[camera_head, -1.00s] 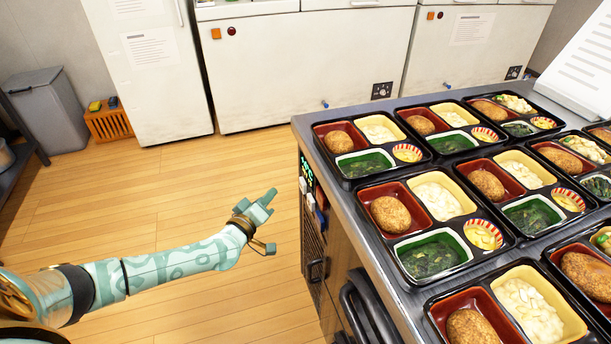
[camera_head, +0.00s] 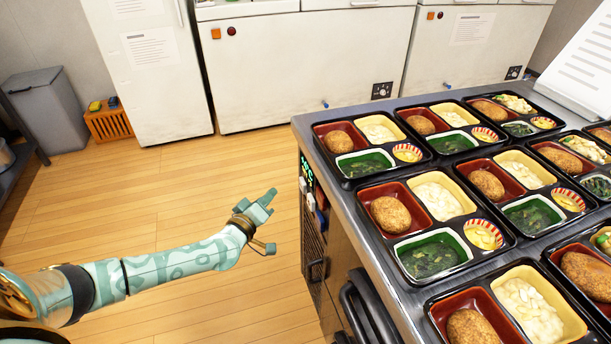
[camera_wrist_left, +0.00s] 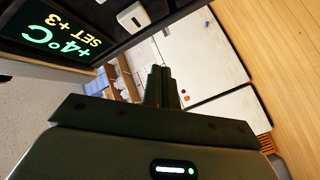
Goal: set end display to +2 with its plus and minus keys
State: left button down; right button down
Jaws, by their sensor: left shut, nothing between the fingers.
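The end display (camera_wrist_left: 68,36) shows in the left wrist view, tilted, with lit digits reading +4°C and SET +3. In the head view the display (camera_head: 307,170) is a small glow on the end of the steel counter, too oblique to read. Pale keys (camera_head: 310,201) sit below it. A white key (camera_wrist_left: 132,17) with a small dark mark shows beside the display in the left wrist view; I cannot tell which sign it bears. My left gripper (camera_head: 268,194) is shut and empty, left of the keys and apart from them. My right gripper is out of view.
Bento trays (camera_head: 357,178) cover the counter top (camera_head: 322,161) up to near its edge. Dark handles (camera_head: 362,305) stick out from the counter's end below the keys. The wooden floor (camera_head: 150,215) left of the counter is clear. White freezers (camera_head: 300,70) stand behind.

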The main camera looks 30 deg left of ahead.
aim_at(303, 185)
pick_arm(q)
jog(key=s+a+f+n+g+y+b, duration=0.2)
jog(key=s+f+n, duration=0.15)
jog(key=n, duration=0.35)
jog(key=r+n, duration=0.1)
jog(key=n, duration=0.3)
jog(key=r+n+h, duration=0.1)
jog(key=n, duration=0.3)
jog(key=r+n+t+h, duration=0.1)
jog(key=n, duration=0.2)
jog(key=shift+w+a+r+n, duration=0.3)
jog(key=shift+r+n, duration=0.1)
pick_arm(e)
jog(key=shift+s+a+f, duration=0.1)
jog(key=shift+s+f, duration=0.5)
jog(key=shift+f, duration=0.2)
pick_arm(q)
jog(key=w+d, duration=0.5)
jog(key=w, duration=0.1)
jog(key=shift+w+d, duration=0.4)
